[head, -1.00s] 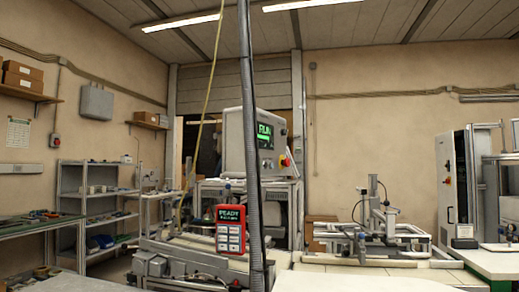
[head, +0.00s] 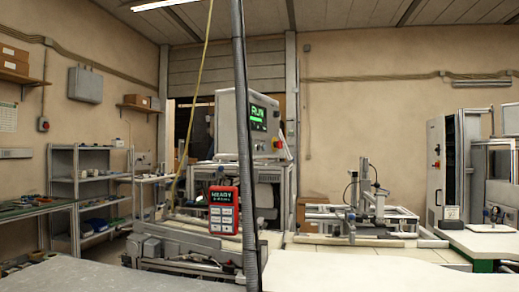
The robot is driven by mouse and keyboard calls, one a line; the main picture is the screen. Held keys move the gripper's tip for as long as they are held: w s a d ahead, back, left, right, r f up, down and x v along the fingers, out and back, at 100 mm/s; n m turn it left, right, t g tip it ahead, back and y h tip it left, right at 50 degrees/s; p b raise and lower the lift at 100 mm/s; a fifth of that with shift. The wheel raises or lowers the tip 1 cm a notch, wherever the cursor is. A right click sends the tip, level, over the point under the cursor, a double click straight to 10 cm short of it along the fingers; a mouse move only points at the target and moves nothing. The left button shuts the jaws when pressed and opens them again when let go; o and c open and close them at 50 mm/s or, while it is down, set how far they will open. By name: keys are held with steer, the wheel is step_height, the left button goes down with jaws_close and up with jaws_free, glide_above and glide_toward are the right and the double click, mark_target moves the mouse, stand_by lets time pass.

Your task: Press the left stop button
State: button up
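Three red stop buttons show. A small red one sits on a box on the left wall (head: 43,124). Another red button with yellow (head: 277,143) is on the right side of a grey control box (head: 231,125) whose green screen reads RUN. A small red button (head: 436,163) is on the tall cabinet at the right. From the picture alone I cannot tell which is the one the task calls left. Nothing is seen touching any of them. My gripper is not in view.
A dark vertical hose (head: 243,150) crosses in front of the control box. A red handheld panel (head: 223,209) reading READY hangs beside it. A grey table (head: 75,272) is at lower left, a pale tabletop (head: 350,273) at lower right. Shelving (head: 90,185) stands left.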

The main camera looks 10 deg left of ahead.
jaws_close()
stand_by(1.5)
